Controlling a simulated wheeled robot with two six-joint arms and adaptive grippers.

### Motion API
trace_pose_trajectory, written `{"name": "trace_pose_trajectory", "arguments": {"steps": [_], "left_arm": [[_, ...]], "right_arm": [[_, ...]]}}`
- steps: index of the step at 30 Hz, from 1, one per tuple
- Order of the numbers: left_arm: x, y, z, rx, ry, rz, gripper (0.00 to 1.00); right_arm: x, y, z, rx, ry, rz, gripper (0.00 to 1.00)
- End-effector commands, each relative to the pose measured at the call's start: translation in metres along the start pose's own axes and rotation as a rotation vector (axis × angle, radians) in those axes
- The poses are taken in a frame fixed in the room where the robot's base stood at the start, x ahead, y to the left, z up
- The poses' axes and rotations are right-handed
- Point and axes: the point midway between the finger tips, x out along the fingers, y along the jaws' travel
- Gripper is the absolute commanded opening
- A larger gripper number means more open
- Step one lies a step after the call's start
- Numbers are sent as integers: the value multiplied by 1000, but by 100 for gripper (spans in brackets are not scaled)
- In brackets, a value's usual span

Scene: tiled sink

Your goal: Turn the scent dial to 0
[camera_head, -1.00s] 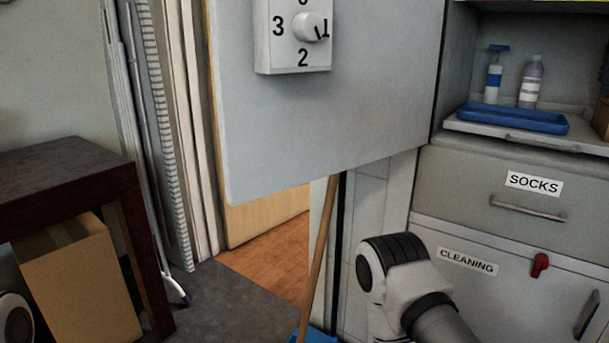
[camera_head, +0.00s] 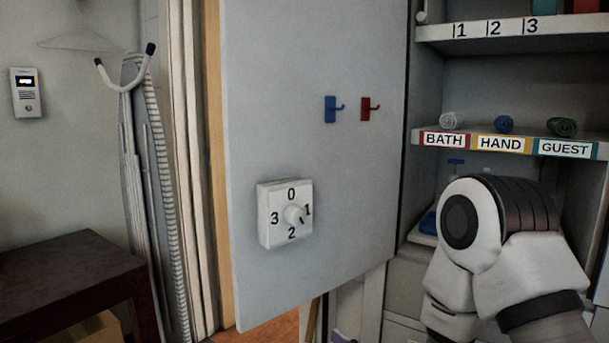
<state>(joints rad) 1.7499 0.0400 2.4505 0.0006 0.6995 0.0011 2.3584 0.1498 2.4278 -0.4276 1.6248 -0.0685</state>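The scent dial (camera_head: 285,215) is a white square plate on the grey door panel, marked 0 at the top, 1 at right, 2 at the bottom and 3 at left. Its round white knob (camera_head: 293,214) sticks out from the middle. A small dark mark on the knob lies at its lower right, on the side of 1 and 2; its exact setting is hard to tell. My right arm stands at the lower right, apart from the dial, and its gripper is out of sight. My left gripper is not in view.
Blue (camera_head: 331,109) and red (camera_head: 368,109) hooks are on the panel (camera_head: 300,50) above the dial. Shelves with rolled towels (camera_head: 503,124) are at right. A dark table (camera_head: 75,280) and an ironing board (camera_head: 160,200) are at left. The space before the dial looks clear.

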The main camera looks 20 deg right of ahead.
Motion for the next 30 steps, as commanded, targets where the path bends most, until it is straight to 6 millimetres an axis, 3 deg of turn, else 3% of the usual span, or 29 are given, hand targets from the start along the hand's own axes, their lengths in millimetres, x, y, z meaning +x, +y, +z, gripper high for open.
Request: {"name": "trace_pose_trajectory", "arguments": {"steps": [1, 3, 6, 11, 21, 30], "left_arm": [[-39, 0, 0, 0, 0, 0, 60], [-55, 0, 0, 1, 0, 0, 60], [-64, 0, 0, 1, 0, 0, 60], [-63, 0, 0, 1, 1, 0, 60], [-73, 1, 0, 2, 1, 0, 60], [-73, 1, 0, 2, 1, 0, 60]], "right_arm": [[4, -4, -80, -15, 108, -18, 60], [2, -9, -140, -30, 231, -42, 60], [-2, -14, -186, -43, 335, -63, 60], [5, -16, -197, -50, 367, -72, 60], [62, -20, -217, -49, 364, -70, 60], [69, -21, -218, -46, 362, -68, 60]]}}
